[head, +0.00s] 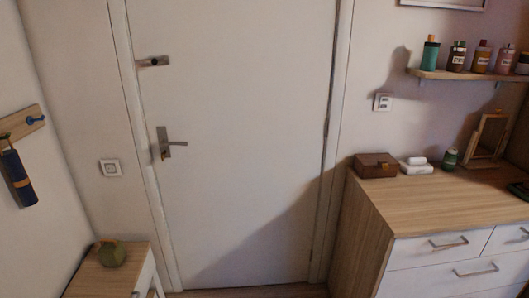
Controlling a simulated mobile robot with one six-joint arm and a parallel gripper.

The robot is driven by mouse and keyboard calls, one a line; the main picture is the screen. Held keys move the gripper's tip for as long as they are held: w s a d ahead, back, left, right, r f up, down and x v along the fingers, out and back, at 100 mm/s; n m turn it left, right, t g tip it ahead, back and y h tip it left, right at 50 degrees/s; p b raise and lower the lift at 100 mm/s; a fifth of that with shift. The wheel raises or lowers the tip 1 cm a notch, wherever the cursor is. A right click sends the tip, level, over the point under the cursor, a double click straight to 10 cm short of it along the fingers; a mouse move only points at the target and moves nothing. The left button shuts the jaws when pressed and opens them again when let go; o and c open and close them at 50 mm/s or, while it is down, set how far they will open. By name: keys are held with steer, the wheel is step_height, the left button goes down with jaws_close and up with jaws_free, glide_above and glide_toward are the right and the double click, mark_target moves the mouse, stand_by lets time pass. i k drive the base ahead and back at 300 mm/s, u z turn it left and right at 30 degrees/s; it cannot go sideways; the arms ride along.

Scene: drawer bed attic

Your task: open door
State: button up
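A white door (240,120) fills the middle of the head view and sits flush in its white frame, so it looks shut. A lever handle (170,145) is on its left side, at mid height, with the lever pointing right. Hinges seem to lie along the right edge. My gripper is not in view.
A wooden dresser (362,228) with white drawers stands right of the door. A small cabinet (90,279) with a green object (111,253) stands at the lower left. A wall shelf (440,74) holds several bottles. The floor before the door barely shows.

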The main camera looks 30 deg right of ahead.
mark_target(246, 84)
steer(key=z, duration=0.65)
steer(key=k, duration=1)
steer(key=u, duration=0.05)
steer(key=i, duration=0.85)
